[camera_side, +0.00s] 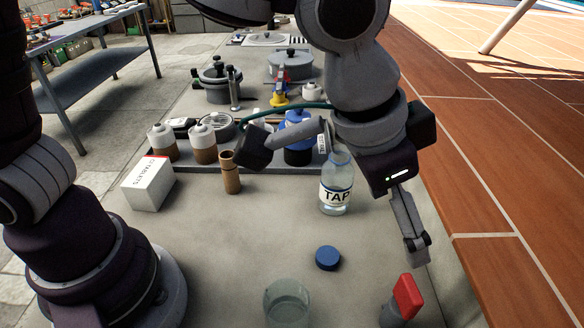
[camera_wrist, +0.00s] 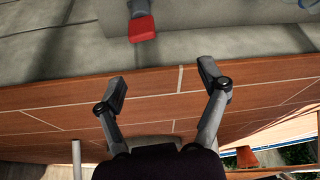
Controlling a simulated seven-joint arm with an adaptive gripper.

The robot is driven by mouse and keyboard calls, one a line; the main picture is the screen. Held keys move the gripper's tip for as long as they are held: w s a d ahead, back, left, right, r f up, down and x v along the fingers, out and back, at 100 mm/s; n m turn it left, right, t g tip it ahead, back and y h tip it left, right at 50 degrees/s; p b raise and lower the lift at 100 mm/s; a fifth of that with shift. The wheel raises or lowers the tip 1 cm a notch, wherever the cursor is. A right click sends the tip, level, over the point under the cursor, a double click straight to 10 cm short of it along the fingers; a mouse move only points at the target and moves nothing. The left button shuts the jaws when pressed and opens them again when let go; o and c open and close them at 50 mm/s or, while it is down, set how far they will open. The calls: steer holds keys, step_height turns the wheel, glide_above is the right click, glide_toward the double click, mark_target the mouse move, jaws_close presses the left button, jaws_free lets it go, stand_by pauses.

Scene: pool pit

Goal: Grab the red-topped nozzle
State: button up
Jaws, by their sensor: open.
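The red-topped nozzle (camera_side: 407,297) stands at the front right of the grey worktop, close to its right edge. It has a blocky red top and a grey lower part, partly cut off by the picture's bottom. In the wrist view the nozzle (camera_wrist: 142,28) is at the top, slightly left of centre, beyond the fingertips. My gripper (camera_side: 337,197) is above the worktop, with its fingers spread wide and one finger above and behind the nozzle. In the wrist view my gripper (camera_wrist: 163,86) is open, with nothing between its fingers.
A clear TAP bottle (camera_side: 336,190) stands close behind the gripper. A white box (camera_side: 148,184) and a wooden cylinder (camera_side: 230,173) stand further left. Brown tiles lie beyond the right edge.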

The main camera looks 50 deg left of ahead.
mark_target(411, 288)
steer(key=shift+m, duration=0.3)
steer(key=x, duration=0.4)
steer(key=s+d+x, duration=0.1)
steer(key=x, duration=0.2)
steer(key=s+x, duration=0.1)
steer(key=x, duration=0.3)
steer(key=shift+w+d+f, duration=0.1)
steer(key=shift+d+f, duration=0.3)
steer(key=shift+f, duration=0.1)
steer(key=c, duration=1.3)
